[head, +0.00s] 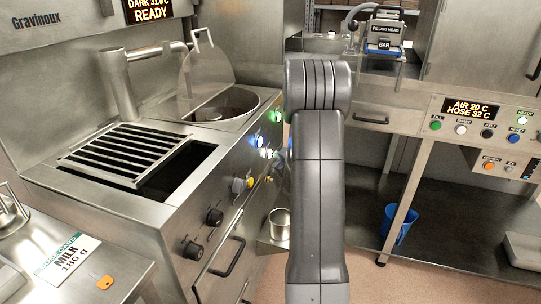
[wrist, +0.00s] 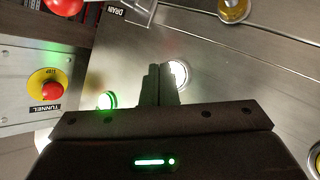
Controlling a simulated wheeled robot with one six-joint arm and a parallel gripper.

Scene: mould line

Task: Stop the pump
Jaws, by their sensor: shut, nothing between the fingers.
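The frames show no readable pump label. In the wrist view my gripper (wrist: 160,68) is shut and empty, pointing at a steel panel. Its fingertips overlap the left edge of a white-lit round button (wrist: 180,73); I cannot tell whether they touch it. A green-lit button (wrist: 106,100) is left of the fingers. In the head view my arm hides the gripper.
A red stop button on yellow (wrist: 50,90), labelled TUNNEL, is at the wrist view's left. A yellow knob (wrist: 234,9) is at its top, near a DRAIN label (wrist: 115,10). The tank's clear lid (head: 207,70) stands raised. A second control panel (head: 480,117) is at right.

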